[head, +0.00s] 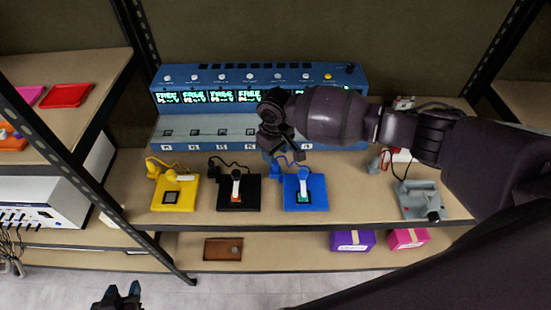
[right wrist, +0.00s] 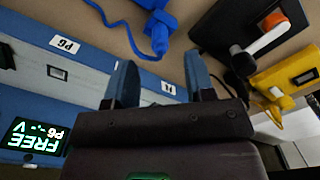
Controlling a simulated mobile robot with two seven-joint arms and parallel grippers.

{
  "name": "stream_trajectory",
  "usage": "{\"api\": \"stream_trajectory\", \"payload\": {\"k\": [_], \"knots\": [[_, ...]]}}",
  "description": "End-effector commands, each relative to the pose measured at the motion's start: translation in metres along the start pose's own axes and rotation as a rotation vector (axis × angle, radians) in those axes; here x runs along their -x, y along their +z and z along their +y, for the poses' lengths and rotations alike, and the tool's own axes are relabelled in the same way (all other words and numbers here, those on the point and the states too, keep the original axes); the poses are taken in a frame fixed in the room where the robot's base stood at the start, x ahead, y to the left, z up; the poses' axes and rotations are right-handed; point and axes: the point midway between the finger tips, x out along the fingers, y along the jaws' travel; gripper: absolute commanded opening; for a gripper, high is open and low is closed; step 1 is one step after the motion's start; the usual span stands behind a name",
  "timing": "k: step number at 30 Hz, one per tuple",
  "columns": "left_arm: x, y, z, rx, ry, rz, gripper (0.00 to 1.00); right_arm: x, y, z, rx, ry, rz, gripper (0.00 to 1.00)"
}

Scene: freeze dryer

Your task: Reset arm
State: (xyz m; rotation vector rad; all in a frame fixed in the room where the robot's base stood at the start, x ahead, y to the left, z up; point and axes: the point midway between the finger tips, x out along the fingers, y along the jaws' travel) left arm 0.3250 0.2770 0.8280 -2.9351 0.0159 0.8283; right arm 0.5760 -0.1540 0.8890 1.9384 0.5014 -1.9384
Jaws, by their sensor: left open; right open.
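My right arm (head: 340,115) reaches in from the right across the middle shelf. My right gripper (head: 286,151) is in front of the long blue machine (head: 225,82), above and behind the blue device (head: 314,187). In the right wrist view, the right gripper (right wrist: 160,78) has its two blue-grey fingers wide apart with nothing between them. My left gripper (head: 121,293) is low at the bottom left, in front of the shelving. It is open, and no object shows in it. Most of the left arm is out of view.
Yellow (head: 177,195) and black (head: 226,193) devices stand left of the blue one. A grey device (head: 425,201) is at the right under my arm. Purple (head: 352,240) and pink (head: 407,237) boxes lie below. A dark shelf post (head: 75,165) stands at left.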

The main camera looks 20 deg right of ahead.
Motion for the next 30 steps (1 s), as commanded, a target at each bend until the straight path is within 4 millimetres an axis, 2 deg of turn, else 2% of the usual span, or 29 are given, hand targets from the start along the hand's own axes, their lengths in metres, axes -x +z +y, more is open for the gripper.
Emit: {"api": "stream_trajectory", "payload": {"k": [3, 9, 15, 21, 26, 30], "knots": [[0.001, -0.004, 0.0, 0.0, 0.0, 0.003, 0.43, 0.023, 0.0, 0.0, 0.001, 0.001, 0.002, 0.49], [0.0, -0.007, 0.0, -0.001, 0.001, 0.008, 0.43, 0.049, 0.0, 0.0, 0.0, 0.001, 0.001, 0.49], [0.0, -0.009, 0.0, -0.001, 0.001, 0.01, 0.43, 0.057, 0.001, 0.0, 0.0, 0.0, -0.001, 0.49], [0.0, -0.009, 0.0, -0.001, 0.001, 0.01, 0.43, 0.058, -0.001, -0.001, 0.015, -0.003, 0.007, 0.49], [0.0, -0.008, 0.0, -0.001, 0.001, 0.009, 0.43, 0.061, -0.022, -0.003, 0.083, 0.004, 0.139, 0.49], [0.001, -0.007, 0.0, -0.001, 0.001, 0.007, 0.43, 0.087, -0.057, -0.008, 0.176, 0.037, 0.362, 0.49]]}}
